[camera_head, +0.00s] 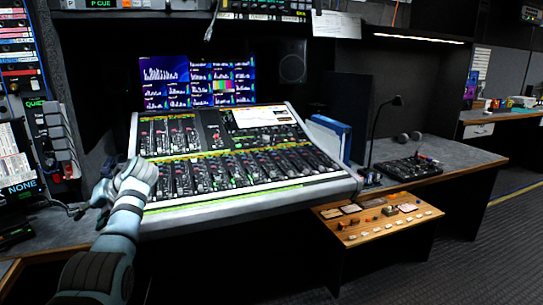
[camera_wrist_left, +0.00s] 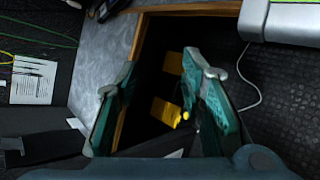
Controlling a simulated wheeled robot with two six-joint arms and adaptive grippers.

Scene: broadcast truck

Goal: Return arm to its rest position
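My left arm (camera_head: 118,225) comes in from the lower left of the head view and reaches up to the left front corner of the mixing console (camera_head: 235,203). My left gripper (camera_head: 82,208) points left, over the grey desk beside the console. In the left wrist view the two green fingers of this gripper (camera_wrist_left: 163,82) stand wide apart with nothing held between them. Beyond them is a dark opening with a wooden edge and yellow strips. My right arm and gripper are not in view.
Equipment racks (camera_head: 58,140) stand close on the left. Screens (camera_head: 198,83) rise behind the console. A wooden panel with buttons (camera_head: 378,218) juts out on the right, near a black desk lamp (camera_head: 375,135) and a small black controller (camera_head: 408,167). The carpeted floor (camera_head: 470,260) at right is clear.

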